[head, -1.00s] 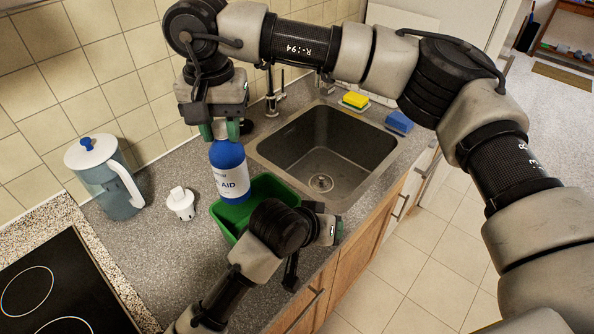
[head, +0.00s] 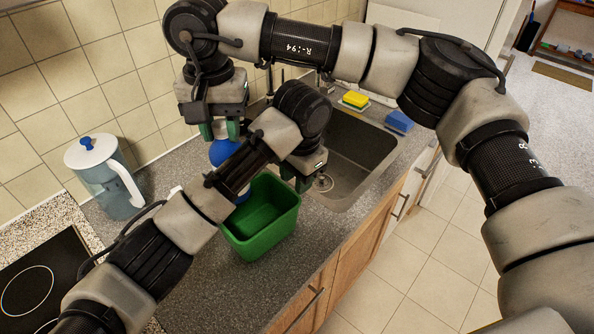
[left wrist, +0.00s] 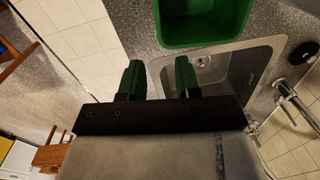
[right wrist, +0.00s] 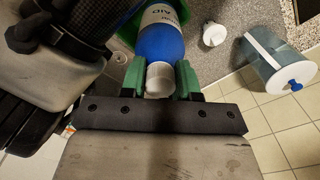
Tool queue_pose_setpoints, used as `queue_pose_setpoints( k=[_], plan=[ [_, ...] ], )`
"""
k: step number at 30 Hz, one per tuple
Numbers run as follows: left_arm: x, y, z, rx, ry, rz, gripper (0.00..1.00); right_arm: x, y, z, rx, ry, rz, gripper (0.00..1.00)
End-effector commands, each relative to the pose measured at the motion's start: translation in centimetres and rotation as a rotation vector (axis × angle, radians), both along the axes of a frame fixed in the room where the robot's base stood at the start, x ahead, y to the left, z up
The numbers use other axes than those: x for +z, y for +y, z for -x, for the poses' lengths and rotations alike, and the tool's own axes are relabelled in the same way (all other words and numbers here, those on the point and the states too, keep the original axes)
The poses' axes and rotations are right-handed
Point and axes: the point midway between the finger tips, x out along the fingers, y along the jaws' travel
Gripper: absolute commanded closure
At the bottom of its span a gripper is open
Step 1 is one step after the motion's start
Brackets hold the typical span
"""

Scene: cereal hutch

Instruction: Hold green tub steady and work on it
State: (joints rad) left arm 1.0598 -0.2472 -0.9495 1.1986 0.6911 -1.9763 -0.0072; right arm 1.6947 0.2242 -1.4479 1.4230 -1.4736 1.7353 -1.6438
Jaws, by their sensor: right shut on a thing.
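The green tub (head: 265,240) stands on the counter, just left of the sink, and is open and empty where I see inside. It also shows at the top of the left wrist view (left wrist: 205,37). My right gripper (head: 220,129) is shut on the blue bottle (head: 224,154) at its white cap (right wrist: 160,78). In the head view my left arm covers most of the bottle. My left gripper (head: 303,181) is open and empty, beside the tub's upper right end on the sink side. Its fingers (left wrist: 158,80) are apart and do not touch the tub.
The sink (head: 357,145) lies right of the tub. A water pitcher (head: 103,175) stands by the tiled wall. A small white filter (right wrist: 214,34) is on the counter. The cooktop (head: 50,280) is at lower left.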

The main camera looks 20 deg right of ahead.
Motion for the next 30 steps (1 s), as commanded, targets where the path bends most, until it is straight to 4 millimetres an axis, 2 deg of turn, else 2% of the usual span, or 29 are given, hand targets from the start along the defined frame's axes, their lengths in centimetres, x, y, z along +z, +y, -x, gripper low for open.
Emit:
queue_pose_setpoints(
  k=[9, 15, 21, 30],
  plan=[
    [-6.0, 0.3, -0.3, 0.004, 0.001, -0.002, 0.67, 0.1, 0.0, 0.0, 0.0, -0.001, -0.001, 1.0],
    [-9.0, 0.4, -0.6, 0.003, 0.0, -0.001, 0.67, 0.1, 0.0, 0.0, 0.0, -0.001, -0.001, 1.0],
    [-10.4, 0.4, -0.7, 0.004, -0.001, 0.001, 0.67, 0.1, 0.0, 0.0, 0.0, -0.001, -0.001, 1.0],
    [-10.6, 0.4, -0.7, 0.003, -0.002, 0.001, 0.67, 0.1, 0.0, 0.0, 0.0, -0.001, -0.001, 1.0]
  ],
)
